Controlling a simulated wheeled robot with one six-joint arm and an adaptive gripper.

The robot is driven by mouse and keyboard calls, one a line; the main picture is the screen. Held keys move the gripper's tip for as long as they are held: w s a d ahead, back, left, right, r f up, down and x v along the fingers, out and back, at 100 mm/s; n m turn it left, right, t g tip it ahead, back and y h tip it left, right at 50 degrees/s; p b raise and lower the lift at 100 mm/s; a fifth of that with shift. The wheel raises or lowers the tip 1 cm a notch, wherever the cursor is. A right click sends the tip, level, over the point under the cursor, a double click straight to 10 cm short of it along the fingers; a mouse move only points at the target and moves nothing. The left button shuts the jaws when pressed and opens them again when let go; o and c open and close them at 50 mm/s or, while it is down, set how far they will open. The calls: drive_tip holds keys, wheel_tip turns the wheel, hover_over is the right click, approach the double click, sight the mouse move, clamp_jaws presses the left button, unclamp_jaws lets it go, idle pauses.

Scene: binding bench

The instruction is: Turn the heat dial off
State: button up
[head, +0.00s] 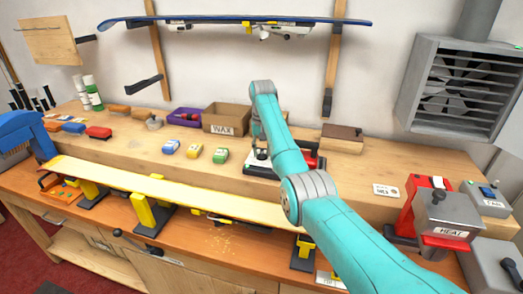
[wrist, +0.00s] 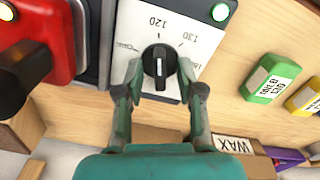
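The heat dial (wrist: 158,66) is a round black knob with a raised bar and a white mark, on a white plate (wrist: 180,28) printed with 120, 130 and other partly hidden marks. The bar lies roughly along the picture's vertical. My gripper (wrist: 159,78) is open in the wrist view, with one finger on each side of the dial. Small gaps seem to show between the fingertips and the knob; contact is not clear. In the head view my arm hides the dial and most of the unit (head: 257,164) under my gripper.
A lit green button (wrist: 220,12) is close to the dial plate. A red part (wrist: 38,40) stands at the left of the wrist view. Green (wrist: 270,78) and yellow wax blocks and a WAX box (head: 226,118) are nearby. A long board (head: 170,190) lies along the bench front.

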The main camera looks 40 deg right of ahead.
clamp_jaws()
drive_tip(key=shift+n, duration=0.3)
drive_tip(key=n, duration=1.1)
idle(0.4)
drive_tip(key=shift+n, duration=0.3)
